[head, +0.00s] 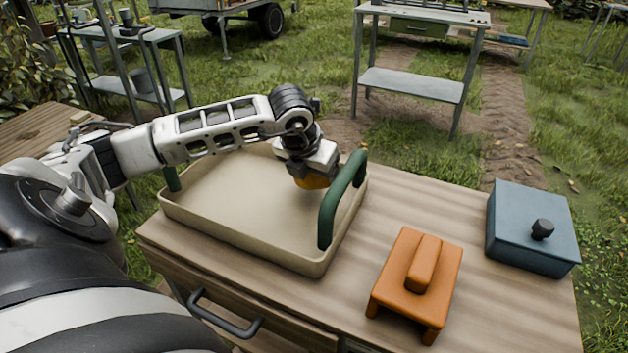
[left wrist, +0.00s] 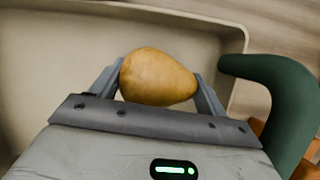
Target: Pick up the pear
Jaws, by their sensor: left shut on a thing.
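A yellow-brown pear (left wrist: 157,77) is between the two fingers of my left gripper (left wrist: 160,85) in the left wrist view. The fingers touch it on both sides. In the head view my left gripper (head: 316,178) points down over the right part of the beige tray (head: 235,245), beside its green right handle (head: 342,198). Only a small part of the pear (head: 312,182) shows there, under the gripper. I cannot tell whether the pear touches the tray floor. My right gripper is not in view.
The tray stands on a wooden table (head: 390,205). An orange block-like object with a raised grip (head: 416,278) and a blue box with a black knob (head: 530,225) stand to the right. A metal shelf table (head: 412,84) stands behind on grass.

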